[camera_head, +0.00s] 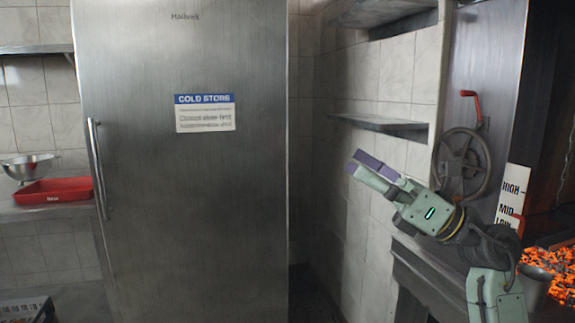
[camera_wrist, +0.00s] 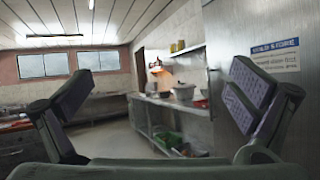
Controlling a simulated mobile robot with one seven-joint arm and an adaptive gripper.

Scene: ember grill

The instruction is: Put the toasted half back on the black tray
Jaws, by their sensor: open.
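My gripper (camera_head: 368,164) is raised in front of the tiled wall, to the right of the cold store. Its two purple-padded fingers also show in the wrist view (camera_wrist: 160,100), spread wide with nothing between them. I cannot make out a toasted half or a black tray in either view. A dark, slatted-looking thing is cut off at the lower left of the head view, and I cannot tell what it is.
The steel cold store (camera_head: 190,220) fills the middle left. A red tray (camera_head: 55,191) and a colander (camera_head: 30,167) sit on a left counter. Glowing coals (camera_head: 548,272) lie at right, by a crank wheel (camera_head: 462,160) and heat sign (camera_head: 513,190). A wall shelf (camera_head: 380,125) is near my gripper.

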